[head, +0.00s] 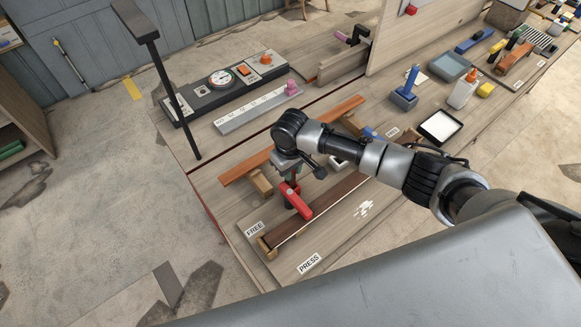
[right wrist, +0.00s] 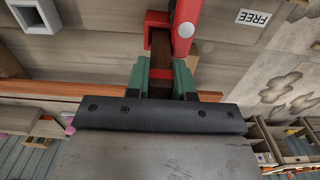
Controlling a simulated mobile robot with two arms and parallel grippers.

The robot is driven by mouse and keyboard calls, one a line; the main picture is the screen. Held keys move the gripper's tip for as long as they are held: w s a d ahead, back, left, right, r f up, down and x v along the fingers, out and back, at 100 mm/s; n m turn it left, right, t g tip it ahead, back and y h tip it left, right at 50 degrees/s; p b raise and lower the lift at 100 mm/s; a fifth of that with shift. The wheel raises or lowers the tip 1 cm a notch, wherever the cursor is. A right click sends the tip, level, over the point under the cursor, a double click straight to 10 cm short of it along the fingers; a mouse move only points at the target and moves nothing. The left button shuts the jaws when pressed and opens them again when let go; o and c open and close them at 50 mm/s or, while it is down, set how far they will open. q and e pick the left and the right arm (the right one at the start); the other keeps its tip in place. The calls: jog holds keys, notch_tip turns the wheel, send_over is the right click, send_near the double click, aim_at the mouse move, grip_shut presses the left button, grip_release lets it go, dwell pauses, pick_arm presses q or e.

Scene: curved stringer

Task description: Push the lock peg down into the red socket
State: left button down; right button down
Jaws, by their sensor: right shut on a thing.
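My right gripper (head: 289,180) points down over the workbench. In the right wrist view its green fingers (right wrist: 163,80) are shut on part of a red clamp-like piece (right wrist: 184,28), with a dark brown block between them. In the head view the red piece (head: 298,202) sticks out in front of the gripper, by the long brown curved strip (head: 340,195). I cannot tell for sure which part is the lock peg or the red socket. My left gripper is not in view.
An orange-brown strip (head: 330,132) runs behind the gripper. A grey panel with a gauge (head: 221,78) and a pale ruler strip with a pink knob (head: 291,87) lie further back.

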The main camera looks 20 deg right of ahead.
jog(key=shift+f+b, duration=0.75)
jog(key=shift+f, duration=0.7)
jog(key=c, duration=0.9)
grip_release()
notch_tip(320, 180, up, 11)
jog(key=shift+f+b, duration=0.1)
jog(key=shift+b, duration=1)
